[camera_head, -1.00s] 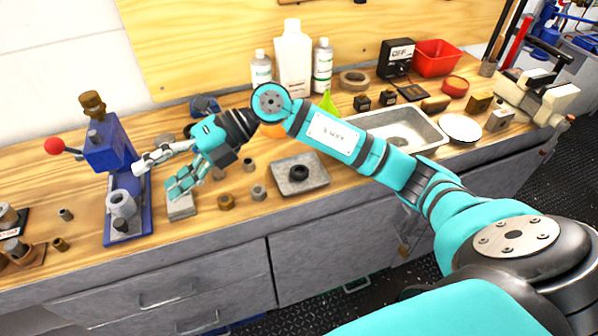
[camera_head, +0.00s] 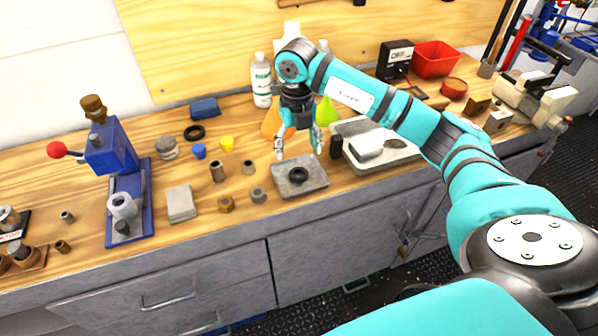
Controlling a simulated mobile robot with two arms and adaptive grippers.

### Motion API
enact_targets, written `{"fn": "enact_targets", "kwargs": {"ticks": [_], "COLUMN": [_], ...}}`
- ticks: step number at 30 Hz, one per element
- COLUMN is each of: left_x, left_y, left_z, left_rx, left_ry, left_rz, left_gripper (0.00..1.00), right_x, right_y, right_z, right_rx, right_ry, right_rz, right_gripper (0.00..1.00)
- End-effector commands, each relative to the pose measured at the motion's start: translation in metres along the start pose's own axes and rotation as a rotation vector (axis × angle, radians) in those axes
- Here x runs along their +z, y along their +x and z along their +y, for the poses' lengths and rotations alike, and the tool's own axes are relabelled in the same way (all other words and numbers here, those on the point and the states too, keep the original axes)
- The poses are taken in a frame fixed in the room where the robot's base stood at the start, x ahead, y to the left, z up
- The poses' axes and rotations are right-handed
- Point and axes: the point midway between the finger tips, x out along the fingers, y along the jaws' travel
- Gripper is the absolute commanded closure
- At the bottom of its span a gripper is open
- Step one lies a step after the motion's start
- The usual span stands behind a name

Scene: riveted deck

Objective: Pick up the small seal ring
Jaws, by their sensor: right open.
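A small black seal ring (camera_head: 299,175) lies flat on a square grey plate (camera_head: 316,184) near the front of the workbench. My right gripper (camera_head: 298,146) is open and empty, pointing down above the back part of the plate. Its fingertips are apart and clear of the ring. A second black ring (camera_head: 194,132), which looks larger, lies on the wood further back and left. My left gripper is not in view.
A blue press (camera_head: 110,150) with a red-knobbed lever stands at left. A grey block (camera_head: 181,204) and several small bushings lie left of the plate. Bottles (camera_head: 261,85), a yellow-green funnel (camera_head: 326,111) and a metal tray (camera_head: 405,157) stand near my right arm.

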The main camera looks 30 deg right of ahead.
Motion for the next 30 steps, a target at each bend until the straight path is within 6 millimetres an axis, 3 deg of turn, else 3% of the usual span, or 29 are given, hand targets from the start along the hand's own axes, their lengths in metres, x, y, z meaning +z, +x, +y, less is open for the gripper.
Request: {"fn": "enact_targets", "kwargs": {"ticks": [4, 11, 19, 28, 30], "left_x": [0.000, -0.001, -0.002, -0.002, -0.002], "left_y": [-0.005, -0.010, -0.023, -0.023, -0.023], "left_z": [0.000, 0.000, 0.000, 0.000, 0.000], "left_rx": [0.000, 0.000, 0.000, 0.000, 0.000], "left_ry": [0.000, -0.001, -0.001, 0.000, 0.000], "left_rz": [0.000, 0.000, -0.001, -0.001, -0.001], "left_gripper": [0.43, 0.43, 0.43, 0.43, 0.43], "right_x": [-0.001, -0.001, -0.001, -0.001, -0.001], "right_y": [0.021, 0.036, 0.074, 0.082, 0.082], "right_z": [0.000, 0.000, -0.004, -0.004, -0.004], "right_rx": [0.001, 0.002, 0.002, 0.002, 0.002], "right_ry": [-0.001, -0.002, -0.001, -0.002, -0.002], "right_rz": [0.002, 0.002, 0.001, -0.001, -0.001], "right_gripper": [0.28, 0.28, 0.28, 0.28, 0.36]}}
